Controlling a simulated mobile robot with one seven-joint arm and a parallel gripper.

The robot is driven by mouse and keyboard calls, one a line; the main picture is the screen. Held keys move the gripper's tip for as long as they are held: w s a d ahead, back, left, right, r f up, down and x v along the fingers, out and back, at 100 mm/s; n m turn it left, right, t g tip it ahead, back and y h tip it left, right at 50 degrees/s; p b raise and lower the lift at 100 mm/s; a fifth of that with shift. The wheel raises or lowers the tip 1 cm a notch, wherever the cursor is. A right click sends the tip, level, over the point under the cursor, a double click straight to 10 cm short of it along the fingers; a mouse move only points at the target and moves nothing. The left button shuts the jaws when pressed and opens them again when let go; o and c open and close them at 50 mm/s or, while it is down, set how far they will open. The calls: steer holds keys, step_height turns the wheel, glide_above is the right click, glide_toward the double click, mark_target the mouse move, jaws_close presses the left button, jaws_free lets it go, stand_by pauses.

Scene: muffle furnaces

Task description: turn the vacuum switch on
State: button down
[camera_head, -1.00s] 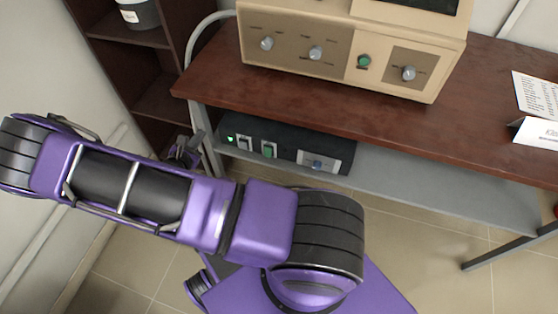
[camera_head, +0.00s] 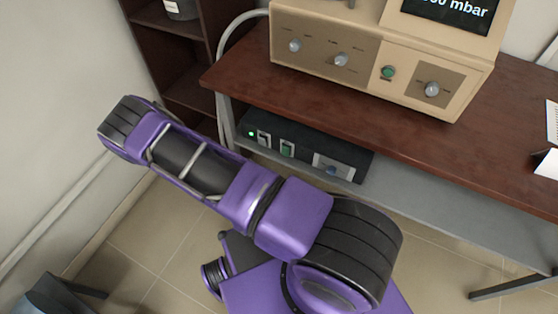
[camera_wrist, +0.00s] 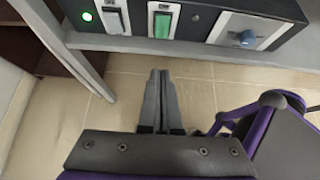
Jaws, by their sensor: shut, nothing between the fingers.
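A dark control box (camera_head: 308,152) sits on the shelf under the table. Its front has a lit green lamp (camera_head: 251,133), a light grey rocker switch (camera_head: 264,139), a green rocker switch (camera_head: 287,148) and a blue knob (camera_head: 331,170). In the wrist view the grey rocker (camera_wrist: 114,19) and the green rocker (camera_wrist: 162,20) are at the top. I cannot read which is the vacuum switch. My gripper (camera_wrist: 160,76) is shut and empty, its tips below the green rocker in the picture and apart from it. The head view does not show the gripper.
A beige unit (camera_head: 370,70) with several grey knobs, a green button (camera_head: 388,72) and an mbar display (camera_head: 450,12) stands on the brown tabletop (camera_head: 420,135). A grey table leg (camera_wrist: 70,50) is left of the gripper. Tiled floor is open below the box.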

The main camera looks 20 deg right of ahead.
mark_target(284, 152)
steer(key=shift+w+d+r+b+x, duration=0.15)
steer(key=shift+r+x, duration=0.1)
steer(key=shift+x, duration=2)
steer(key=shift+w+d+r+b+x, duration=0.15)
steer(key=shift+r+x, duration=0.1)
steer(key=shift+x, duration=2)
steer(key=shift+w+d+r+b+x, duration=0.15)
steer(key=shift+r+x, duration=0.15)
steer(key=shift+x, duration=1.95)
steer(key=shift+s, duration=0.1)
steer(key=shift+f+b, duration=0.4)
steer(key=shift+b, duration=0.25)
steer(key=shift+d+r, duration=0.1)
steer(key=shift+r, duration=0.2)
steer(key=shift+r+p, duration=0.1)
steer(key=shift+p, duration=0.2)
steer(key=shift+r+p, duration=0.7)
steer(key=shift+r, duration=0.05)
